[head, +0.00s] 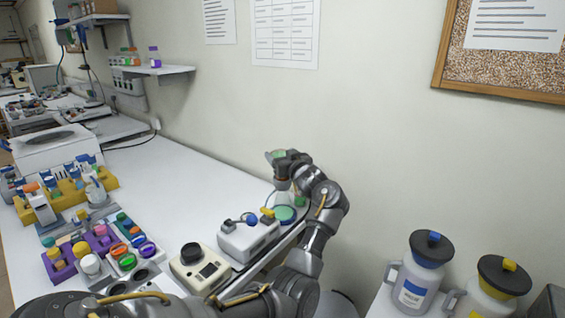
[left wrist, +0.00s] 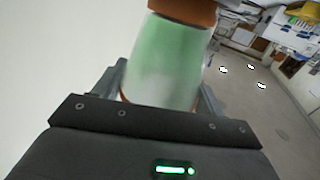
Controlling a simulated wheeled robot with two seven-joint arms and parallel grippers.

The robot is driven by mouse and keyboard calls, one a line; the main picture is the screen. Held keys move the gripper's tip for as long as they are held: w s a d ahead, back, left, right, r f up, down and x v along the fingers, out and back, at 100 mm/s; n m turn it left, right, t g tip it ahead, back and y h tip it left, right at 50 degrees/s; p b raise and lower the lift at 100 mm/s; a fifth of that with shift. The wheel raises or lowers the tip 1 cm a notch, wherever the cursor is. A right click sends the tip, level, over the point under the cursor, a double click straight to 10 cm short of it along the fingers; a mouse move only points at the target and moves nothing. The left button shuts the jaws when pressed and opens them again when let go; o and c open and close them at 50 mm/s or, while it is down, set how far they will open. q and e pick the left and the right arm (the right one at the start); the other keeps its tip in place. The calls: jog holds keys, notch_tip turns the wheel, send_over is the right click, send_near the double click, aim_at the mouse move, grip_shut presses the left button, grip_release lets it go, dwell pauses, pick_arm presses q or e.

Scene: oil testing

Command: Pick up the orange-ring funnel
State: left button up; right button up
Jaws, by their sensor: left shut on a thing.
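A funnel with an orange ring (head: 119,249) sits among coloured-ring pieces on the left part of the bench, beside a green-ring one (head: 127,262) and a purple-ring one (head: 147,249). My left gripper (head: 279,160) is far to the right of it, raised near the wall. It is shut on a translucent green vessel (head: 274,155). In the left wrist view the vessel (left wrist: 168,60) stands between the fingers, with an orange-brown band at its top; its lower end is hidden by the gripper. My right gripper is not in view.
A white device (head: 248,238) and a cream device with a black knob (head: 201,270) stand near the bench's front edge. A yellow rack (head: 68,192) is at the left. Large jugs (head: 418,275) stand at the lower right. The bench along the wall is clear (head: 185,175).

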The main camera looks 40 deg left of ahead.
pick_arm(q)
notch_tip(320, 180, up, 9)
jog(key=shift+f+b, duration=0.1)
jog(key=shift+b, duration=0.5)
